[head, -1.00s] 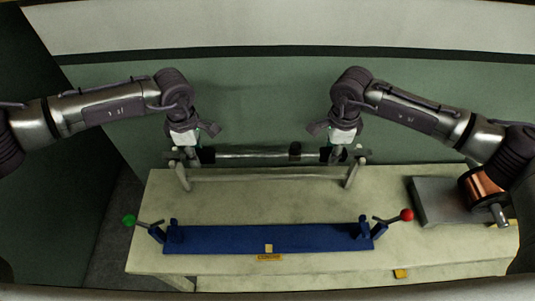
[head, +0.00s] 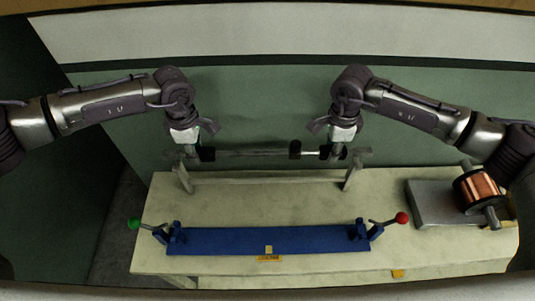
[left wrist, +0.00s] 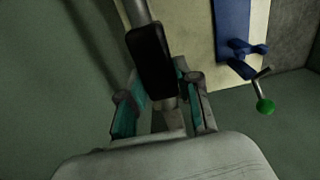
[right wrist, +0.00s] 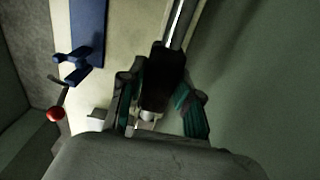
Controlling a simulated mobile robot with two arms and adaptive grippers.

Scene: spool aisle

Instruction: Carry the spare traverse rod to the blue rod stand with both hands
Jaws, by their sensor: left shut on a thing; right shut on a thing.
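The spare traverse rod (head: 250,152) is a long grey bar with black sleeves, held level at the back of the table. My left gripper (head: 192,150) is shut on its left end and my right gripper (head: 338,150) on its right end. In the left wrist view the rod's black sleeve (left wrist: 150,60) runs between the teal-padded fingers. In the right wrist view a black sleeve (right wrist: 163,80) also lies between the fingers. The blue rod stand (head: 225,241) lies at the table's front, with an upright cradle near each end and nothing in them.
A grey rack (head: 265,178) with two posts stands just below the rod in the head view; any contact is unclear. The stand has a green-knobbed lever (head: 134,223) and a red-knobbed lever (head: 402,218). A copper spool (head: 481,188) sits on a grey block at right. The mid-table is clear.

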